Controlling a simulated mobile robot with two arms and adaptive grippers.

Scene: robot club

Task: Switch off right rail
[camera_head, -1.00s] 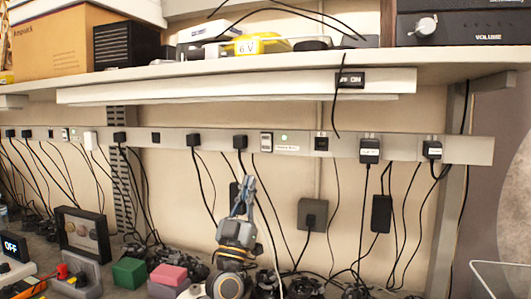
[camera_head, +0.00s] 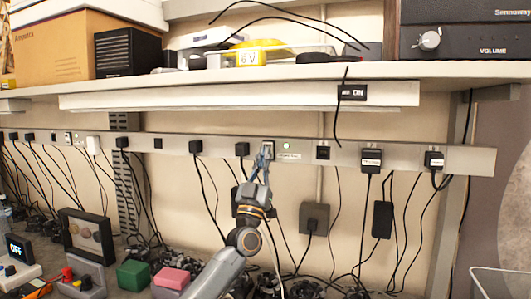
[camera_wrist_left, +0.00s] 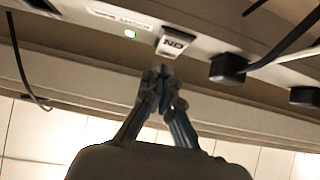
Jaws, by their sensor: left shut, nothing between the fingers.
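The right rail (camera_head: 465,158) is a long grey power strip on the wall under the shelf. My left gripper (camera_head: 264,155) is shut and empty, pointing up at the switch's lower part. In the wrist view its fingertips (camera_wrist_left: 161,72) are just below the switch face; I cannot tell whether they touch. My right gripper is out of view.
Black plugs, such as one (camera_head: 242,149) just left of the switch, line the rail. Their cables hang below. A grey box (camera_head: 314,217) is on the wall to the lower right. The shelf (camera_head: 300,76) juts out above. Green (camera_head: 133,273) and pink (camera_head: 172,279) blocks sit below.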

